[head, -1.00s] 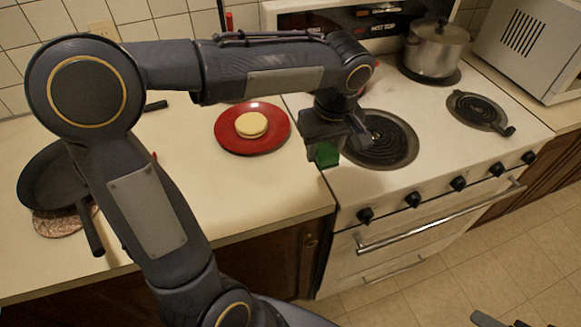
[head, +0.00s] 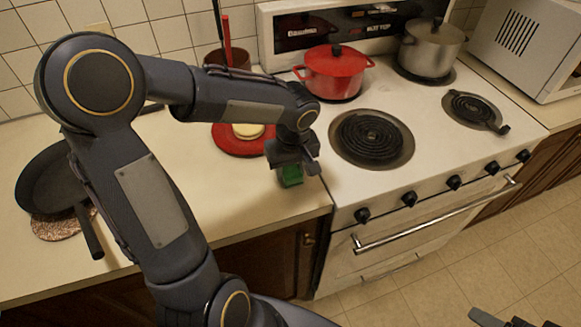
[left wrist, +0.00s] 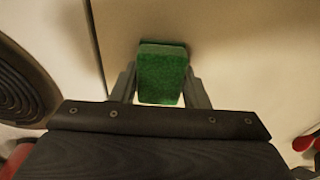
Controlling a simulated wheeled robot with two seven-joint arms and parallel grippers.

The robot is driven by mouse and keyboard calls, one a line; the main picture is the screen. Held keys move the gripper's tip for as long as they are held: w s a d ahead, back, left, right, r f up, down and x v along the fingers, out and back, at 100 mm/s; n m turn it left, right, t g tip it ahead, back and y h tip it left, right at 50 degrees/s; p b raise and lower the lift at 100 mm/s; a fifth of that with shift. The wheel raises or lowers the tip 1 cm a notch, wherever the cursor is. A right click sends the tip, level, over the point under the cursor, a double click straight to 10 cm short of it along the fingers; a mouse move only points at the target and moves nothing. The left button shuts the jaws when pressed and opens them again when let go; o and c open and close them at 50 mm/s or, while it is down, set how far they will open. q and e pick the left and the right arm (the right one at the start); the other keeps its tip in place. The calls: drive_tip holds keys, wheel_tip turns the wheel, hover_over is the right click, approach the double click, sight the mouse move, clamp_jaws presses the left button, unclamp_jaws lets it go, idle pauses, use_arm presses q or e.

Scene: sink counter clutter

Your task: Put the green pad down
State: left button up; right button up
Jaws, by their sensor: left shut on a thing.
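The green pad (head: 291,176) is a small green block at the tip of my left gripper (head: 293,170). In the left wrist view the pad (left wrist: 162,76) sits between the two fingers, which are shut on its sides. The gripper points down over the front right part of the counter (head: 240,195), left of the stove. The pad is low over the counter; I cannot tell whether it touches it. Part of my right gripper (head: 512,321) shows at the bottom right edge of the head view, over the floor, too cut off to read its jaws.
A red plate (head: 228,143) with a pale round item (head: 248,131) lies behind the gripper, partly hidden by my arm. The stove (head: 345,190) is to the right, with a red pot (head: 333,75) and a steel pot (head: 430,50). A black pan (head: 45,180) stands left.

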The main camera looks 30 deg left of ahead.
sight(293, 172)
use_arm(q)
drive_tip(key=shift+f, duration=0.2)
drive_tip(key=o, duration=0.9)
drive_tip(key=shift+r, duration=0.1)
drive_tip(key=shift+o, duration=0.2)
wheel_tip(293, 172, up, 12)
drive_tip(key=d, duration=0.1)
drive_tip(key=s+d+f+m+t+h, duration=0.1)
drive_tip(key=s+m, duration=0.3)
drive_tip(key=s, duration=0.4)
drive_tip(key=s+d+f+m+t+h, duration=0.2)
drive_tip(key=s+f+m+t+h, duration=0.1)
drive_tip(key=s, duration=0.6)
drive_tip(key=shift+m+t+h, duration=0.3)
drive_tip(key=shift+m+h, duration=0.1)
drive_tip(key=shift+m, duration=0.2)
